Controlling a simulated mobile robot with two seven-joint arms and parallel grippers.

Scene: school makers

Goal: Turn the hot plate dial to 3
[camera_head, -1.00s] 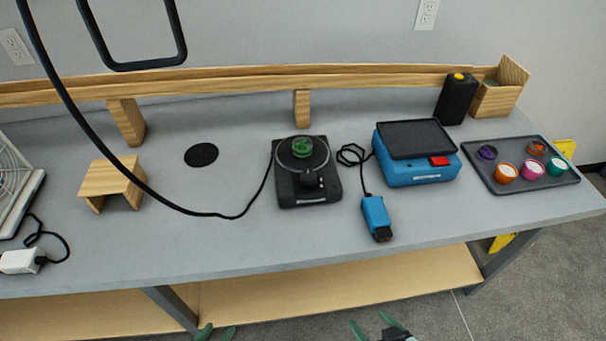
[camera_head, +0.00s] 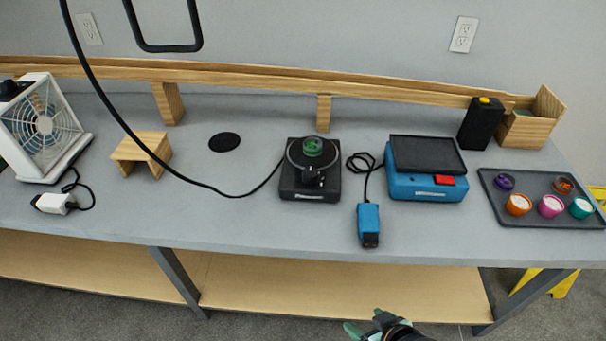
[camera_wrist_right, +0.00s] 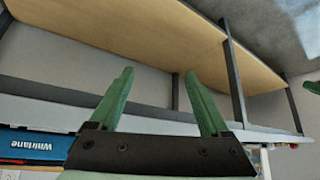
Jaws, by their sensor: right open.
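The black hot plate (camera_head: 310,192) stands mid-table, with a round top carrying a clear round vessel with green in it (camera_head: 312,147). A dark knob (camera_head: 311,178), seemingly the dial, is on its front part; its setting is too small to read. My right gripper (camera_head: 365,322) is open and empty, low in front of the table's front edge, well short of the hot plate. In the right wrist view its two green fingers (camera_wrist_right: 157,88) are spread with nothing between them. A green bit at that view's right edge may be my left gripper (camera_wrist_right: 317,86); its jaws cannot be made out.
A blue device (camera_head: 425,188) with a red switch and a blue handheld tool (camera_head: 368,224) are right of the hot plate. A tray (camera_head: 530,216) of cups is farther right. A black cable (camera_head: 190,181) crosses from the left. A lower shelf (camera_head: 340,285) runs underneath.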

